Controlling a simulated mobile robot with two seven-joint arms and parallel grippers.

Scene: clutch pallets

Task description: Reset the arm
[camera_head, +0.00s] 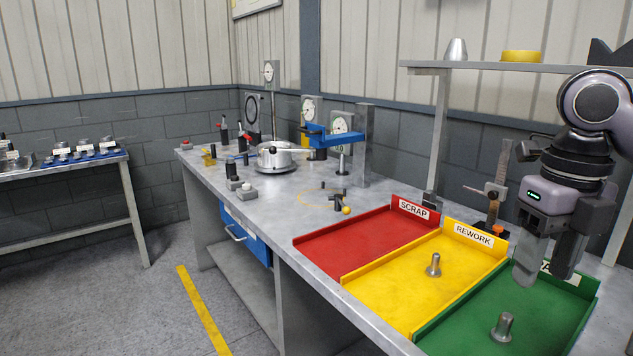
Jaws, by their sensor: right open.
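My right gripper (543,262) comes in from the right and points down over the back of the green tray (590,312). Its two fingers are apart and nothing shows between them. It partly covers the green tray's label. A metal part (503,326) with a flanged base stands in the green tray, in front of the gripper and apart from it. A similar metal part (433,265) stands in the yellow REWORK tray (385,292). The red SCRAP tray (345,247) is empty. My left gripper is not in view.
The workbench (240,210) carries a round metal fixture (276,157), a blue clamp arm (335,136), dial gauges and a small black tool (338,201) with a yellow knob. A shelf (510,67) stands above the trays. A side table (75,164) with several parts is at the left.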

